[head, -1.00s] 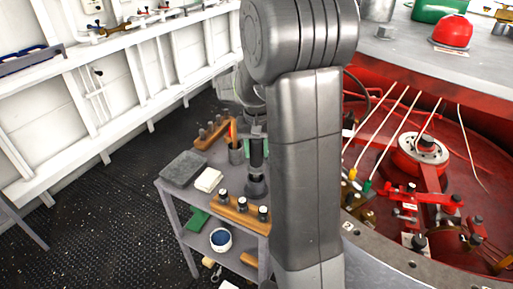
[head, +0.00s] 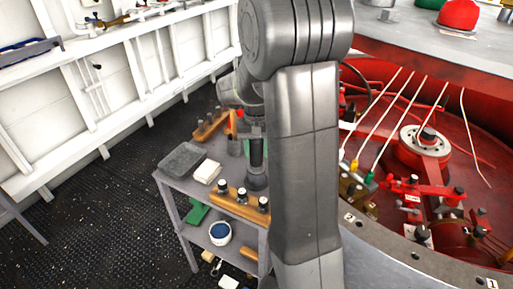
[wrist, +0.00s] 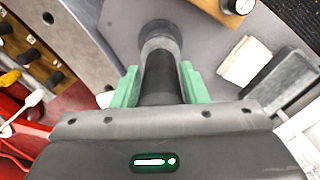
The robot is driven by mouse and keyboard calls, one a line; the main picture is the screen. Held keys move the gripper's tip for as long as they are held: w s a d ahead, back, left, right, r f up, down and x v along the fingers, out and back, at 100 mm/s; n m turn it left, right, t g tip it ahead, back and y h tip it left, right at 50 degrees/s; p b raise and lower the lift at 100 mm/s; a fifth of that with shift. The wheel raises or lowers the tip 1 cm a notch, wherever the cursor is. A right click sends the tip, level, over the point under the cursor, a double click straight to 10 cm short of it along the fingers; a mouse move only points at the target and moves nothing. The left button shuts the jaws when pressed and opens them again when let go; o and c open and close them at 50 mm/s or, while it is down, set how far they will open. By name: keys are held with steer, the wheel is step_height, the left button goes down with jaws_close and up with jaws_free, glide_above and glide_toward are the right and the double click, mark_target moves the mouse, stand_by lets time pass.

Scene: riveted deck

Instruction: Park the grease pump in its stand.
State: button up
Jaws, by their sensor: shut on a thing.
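The grease pump appears to be the dark upright cylinder (head: 256,152) over the grey bench in the head view, and it fills the middle of the wrist view (wrist: 160,85). My gripper (wrist: 159,74) is shut on it, with a green finger pressed on each side. At the pump's far end is a wider dark grey round piece (wrist: 160,40), low at the bench top in the head view (head: 256,181). I cannot tell whether this piece is the stand or the pump's own foot. My arm hides part of the gripper in the head view.
The bench holds a wooden rack with black knobs (head: 238,200), a white pad (head: 207,171), a dark grey slab (head: 182,158) and another wooden block (head: 211,127). A blue-topped tub (head: 220,233) is below. A red basin with fittings (head: 465,150) lies right.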

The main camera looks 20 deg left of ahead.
steer(key=shift+f, duration=0.1)
steer(key=o, duration=1.1)
step_height(320, 180, up, 14)
steer(key=shift+f, duration=0.1)
step_height(320, 180, down, 14)
steer(key=shift+r, duration=0.2)
stand_by(0.7)
